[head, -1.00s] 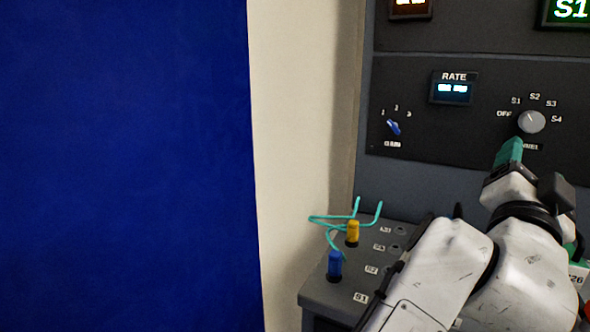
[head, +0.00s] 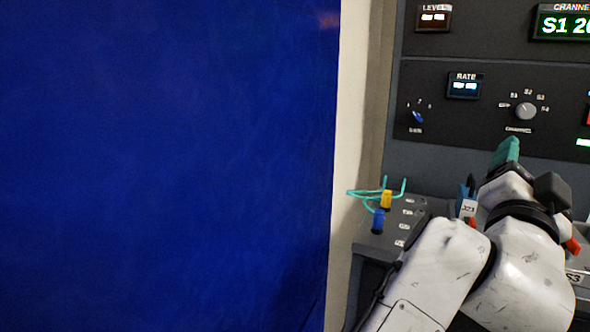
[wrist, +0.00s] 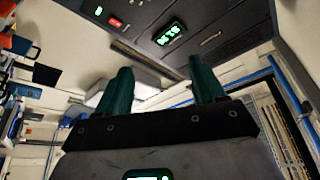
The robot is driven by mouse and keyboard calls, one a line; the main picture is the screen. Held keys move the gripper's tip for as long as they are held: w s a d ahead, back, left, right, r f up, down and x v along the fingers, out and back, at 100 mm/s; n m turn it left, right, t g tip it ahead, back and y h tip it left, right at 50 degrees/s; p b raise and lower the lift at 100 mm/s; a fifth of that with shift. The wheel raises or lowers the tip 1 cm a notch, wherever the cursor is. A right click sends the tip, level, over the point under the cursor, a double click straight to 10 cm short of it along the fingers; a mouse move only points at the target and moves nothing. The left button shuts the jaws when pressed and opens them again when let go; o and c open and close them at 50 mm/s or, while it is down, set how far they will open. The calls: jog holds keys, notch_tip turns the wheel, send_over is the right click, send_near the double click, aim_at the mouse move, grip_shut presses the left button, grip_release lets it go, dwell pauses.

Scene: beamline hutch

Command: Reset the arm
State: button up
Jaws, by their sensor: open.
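My gripper (wrist: 165,95) shows in the wrist view with its two green fingers apart and nothing between them. In the head view my gripper (head: 508,150) points up in front of the lower part of the control panel (head: 440,127), apart from the channel knob (head: 526,111) above it. In that view its fingers overlap. My white arm reaches in from the bottom right and hides part of the ledge below the panel.
A ledge (head: 366,243) holds a blue plug (head: 377,221) and a yellow plug (head: 386,199) with thin green wires. A tagged item (head: 468,207) stands partly behind my arm. A large blue surface (head: 165,165) fills the left. The panel has a rate display (head: 464,86).

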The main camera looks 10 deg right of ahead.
jog(key=w+f+n+t+y, duration=0.2)
jog(key=w+f+n+y, duration=0.1)
jog(key=f+n+y, duration=0.4)
jog(key=s+a+f+n+g+y, duration=0.1)
jog(key=s+f+n+g+y, duration=0.3)
jog(key=f, duration=1.1)
jog(key=s+a+f+n+g+y, duration=0.1)
jog(key=s+f+n+g, duration=0.35)
jog(key=f, duration=1.05)
jog(key=s+a+f+g+y, duration=0.2)
jog(key=s+a+f+g, duration=0.2)
jog(key=s+f, duration=0.6)
jog(key=s+a+f+g+y, duration=0.2)
jog(key=s+a+f+g, duration=0.3)
jog(key=s, duration=0.8)
notch_tip(320, 180, up, 14)
jog(key=d+t+p, duration=0.1)
jog(key=p, duration=1.3)
jog(key=shift+w+d+n+t+p, duration=0.2)
jog(key=shift+w+n+t+p, duration=0.15)
jog(key=shift+n+p, duration=0.1)
jog(key=shift+f, duration=0.15)
